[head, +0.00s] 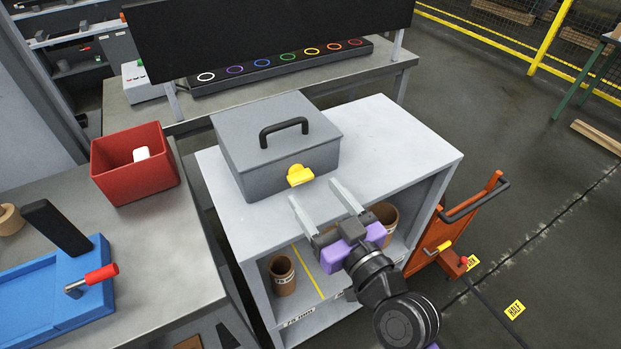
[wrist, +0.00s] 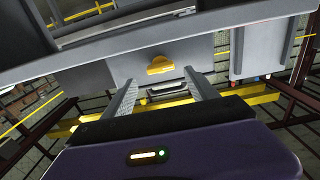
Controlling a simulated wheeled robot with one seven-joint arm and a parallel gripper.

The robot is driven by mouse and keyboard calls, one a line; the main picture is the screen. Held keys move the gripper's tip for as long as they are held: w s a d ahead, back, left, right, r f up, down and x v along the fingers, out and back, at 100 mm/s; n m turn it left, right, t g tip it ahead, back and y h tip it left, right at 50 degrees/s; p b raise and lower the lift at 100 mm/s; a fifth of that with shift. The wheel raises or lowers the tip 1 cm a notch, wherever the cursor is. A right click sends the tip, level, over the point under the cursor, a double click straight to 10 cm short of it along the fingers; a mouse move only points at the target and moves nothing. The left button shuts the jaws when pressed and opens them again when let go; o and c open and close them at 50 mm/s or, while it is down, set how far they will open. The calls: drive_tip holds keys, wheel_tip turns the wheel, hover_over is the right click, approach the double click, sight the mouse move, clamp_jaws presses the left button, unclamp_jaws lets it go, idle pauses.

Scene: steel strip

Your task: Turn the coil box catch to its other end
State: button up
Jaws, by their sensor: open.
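The coil box (head: 270,150) is a grey lidded box with a black handle (head: 284,130) on top of a light grey cabinet. Its yellow catch (head: 299,175) sits on the front face, near the lid edge. The catch also shows in the wrist view (wrist: 160,65), beyond the fingers and between their lines. My gripper (head: 319,199) is open and empty in front of the box, its two fingers pointing toward the catch. In the wrist view my gripper (wrist: 163,90) stands apart from the catch, with a gap between.
The cabinet (head: 390,135) has clear top space right of the box; its shelves hold cardboard tubes (head: 283,276). A red bin (head: 134,165) and a blue fixture with a red-handled lever (head: 95,277) are on the left bench. An orange trolley (head: 440,240) stands at right.

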sight(304, 180)
drive_tip(key=shift+p+x, duration=0.5)
drive_tip(key=shift+x, duration=1.6)
drive_tip(key=shift+a, duration=0.1)
drive_tip(key=shift+c, duration=0.5)
drive_tip(key=c, duration=1.3)
drive_tip(key=shift+o, duration=0.2)
